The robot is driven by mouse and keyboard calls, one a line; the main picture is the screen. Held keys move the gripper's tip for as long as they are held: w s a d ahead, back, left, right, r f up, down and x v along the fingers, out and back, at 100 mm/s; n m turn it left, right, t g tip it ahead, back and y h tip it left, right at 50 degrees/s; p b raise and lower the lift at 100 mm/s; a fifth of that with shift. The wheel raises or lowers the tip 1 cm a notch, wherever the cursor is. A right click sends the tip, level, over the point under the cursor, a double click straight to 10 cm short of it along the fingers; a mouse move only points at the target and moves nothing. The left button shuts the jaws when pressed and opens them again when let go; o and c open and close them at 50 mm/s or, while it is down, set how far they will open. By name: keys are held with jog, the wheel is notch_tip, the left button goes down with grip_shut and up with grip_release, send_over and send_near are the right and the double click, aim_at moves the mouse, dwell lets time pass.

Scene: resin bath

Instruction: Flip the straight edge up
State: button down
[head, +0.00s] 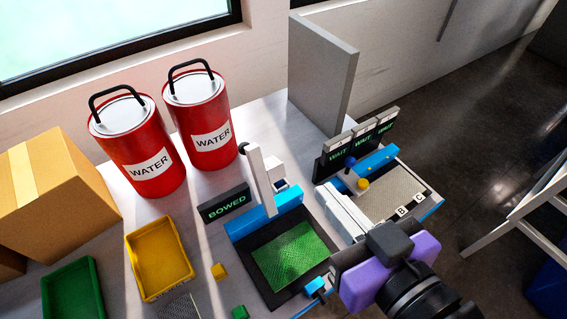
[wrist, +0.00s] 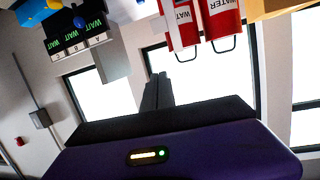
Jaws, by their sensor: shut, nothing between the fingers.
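The straight edge (head: 261,180) shows in the head view as a pale bar that rises steeply from the blue bar (head: 265,215) at the back of a dark tray with a green mesh panel (head: 290,254). My gripper (head: 328,193) is to the right of the straight edge and apart from it. Its pale fingers lie together and hold nothing. In the wrist view my gripper (wrist: 156,77) also shows shut, with its dark fingers side by side.
A sign reading BOWED (head: 226,204) stands left of the straight edge. Two red WATER cans (head: 203,120) stand behind. Several WAIT signs (head: 338,156) and a grey panel (head: 322,65) stand at the back right. A yellow tray (head: 133,262) is at left.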

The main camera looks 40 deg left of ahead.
jog(key=s+a+n+g, duration=0.1)
jog(key=s+n+g, duration=0.1)
jog(key=b, duration=0.2)
send_near(256, 156)
jog(key=x, duration=0.6)
jog(key=shift+w+a+f, duration=0.1)
jog(key=shift+a+f, duration=0.15)
jog(key=shift+f, duration=0.25)
jog(key=p, duration=0.1)
jog(key=a+p, duration=0.1)
jog(key=shift+w+r+g+h+p, duration=0.2)
jog(key=shift+r+g+h+p, duration=0.1)
jog(key=shift+r+h+p, duration=0.1)
jog(key=shift+w+a+f+h+p, duration=0.15)
jog(key=shift+a+h+p, duration=0.2)
jog(key=shift+p, duration=0.4)
jog(key=shift+a+f, duration=0.1)
